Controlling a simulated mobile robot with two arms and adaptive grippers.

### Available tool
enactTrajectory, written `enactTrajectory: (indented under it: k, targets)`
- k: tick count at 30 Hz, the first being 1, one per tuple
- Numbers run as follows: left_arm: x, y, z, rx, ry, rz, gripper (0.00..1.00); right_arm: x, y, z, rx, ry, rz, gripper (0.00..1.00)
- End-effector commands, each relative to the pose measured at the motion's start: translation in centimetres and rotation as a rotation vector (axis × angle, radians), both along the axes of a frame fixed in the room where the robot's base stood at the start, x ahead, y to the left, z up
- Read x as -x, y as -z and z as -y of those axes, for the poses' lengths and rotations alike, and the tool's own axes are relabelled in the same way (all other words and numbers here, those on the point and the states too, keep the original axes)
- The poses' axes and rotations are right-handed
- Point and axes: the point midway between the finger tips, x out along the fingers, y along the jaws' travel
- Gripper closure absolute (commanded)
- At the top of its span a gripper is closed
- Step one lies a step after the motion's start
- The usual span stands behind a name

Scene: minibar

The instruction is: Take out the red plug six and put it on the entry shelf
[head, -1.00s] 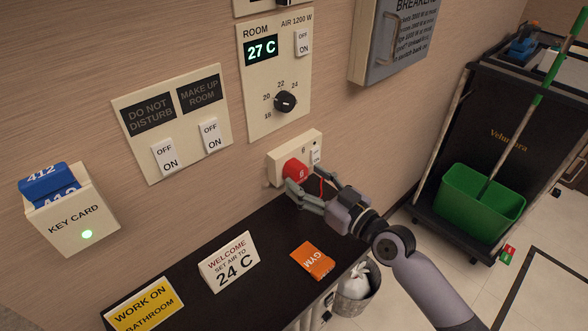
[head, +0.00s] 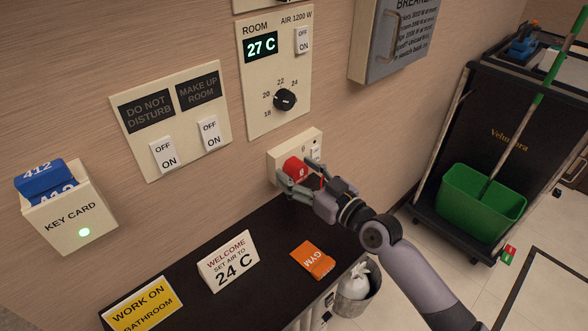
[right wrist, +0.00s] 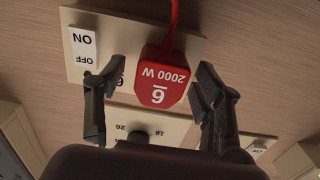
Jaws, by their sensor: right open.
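The red plug six (head: 295,170) sits at the wall outlet plate (head: 313,138), above the dark shelf. In the right wrist view the plug (right wrist: 163,76) shows its "6" and "2000 W" label, with a red cord at its far end. My right gripper (head: 288,187) is open, with its fingers on either side of the plug. In the right wrist view both fingers of this gripper (right wrist: 158,90) stand apart from the plug, with gaps on both sides. The dark entry shelf (head: 265,230) runs below the outlet. My left gripper is not in view.
On the shelf are a yellow sign (head: 143,305), a white welcome sign (head: 229,260) and an orange GYM card (head: 313,260). A key card holder (head: 75,225) is on the wall at left. A bin (head: 354,293) and a cart with a green bucket (head: 480,202) stand at right.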

Motion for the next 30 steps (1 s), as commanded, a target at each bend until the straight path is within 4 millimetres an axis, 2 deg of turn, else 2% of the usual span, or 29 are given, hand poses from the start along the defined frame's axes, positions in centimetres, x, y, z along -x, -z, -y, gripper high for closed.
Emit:
enactTrajectory:
  k: [25, 30]
  targets:
    - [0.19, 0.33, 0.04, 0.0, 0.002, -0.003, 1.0, -0.01, -0.03, 0.01, 0.0, 0.0, 0.001, 0.38]
    - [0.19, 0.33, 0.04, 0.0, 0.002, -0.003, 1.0, -0.01, -0.02, 0.01, 0.0, 0.0, 0.001, 0.49]
